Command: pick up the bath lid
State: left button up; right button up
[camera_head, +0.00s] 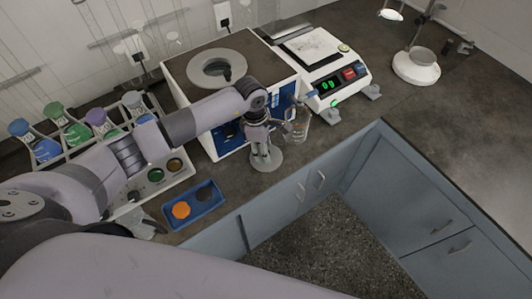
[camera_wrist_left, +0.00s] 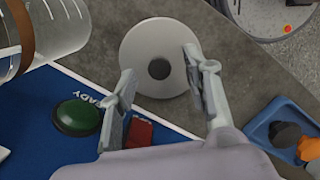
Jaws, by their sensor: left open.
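The bath lid is a pale grey round disc (camera_head: 267,159) lying flat on the dark counter in front of the water bath. In the left wrist view the lid (camera_wrist_left: 135,52) shows a dark round knob at its middle. My left gripper (camera_head: 262,152) points down over the lid, and its fingers hide part of it. In the left wrist view the open fingers of the left gripper (camera_wrist_left: 162,85) stand either side of the lid's near part, with nothing between them.
The white water bath (camera_head: 178,68) with a blue front stands behind the lid. A glass beaker (camera_head: 299,124) is close to the right of the gripper. A blue tray (camera_head: 207,209) with orange and dark pieces lies left. A balance (camera_head: 345,80) stands right; the counter edge is close in front.

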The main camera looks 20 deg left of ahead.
pick_arm(q)
jog(key=shift+d+f, duration=0.15)
jog(key=shift+f, duration=0.65)
pick_arm(e)
jog(key=shift+s+r, duration=0.2)
jog(key=shift+s, duration=0.8)
pick_arm(q)
jog(key=shift+c, duration=0.3)
pick_arm(e)
jog(key=shift+w, duration=0.1)
pick_arm(q)
jog(key=c, duration=0.4)
grip_shut()
pick_arm(e)
jog(key=shift+w, duration=0.5)
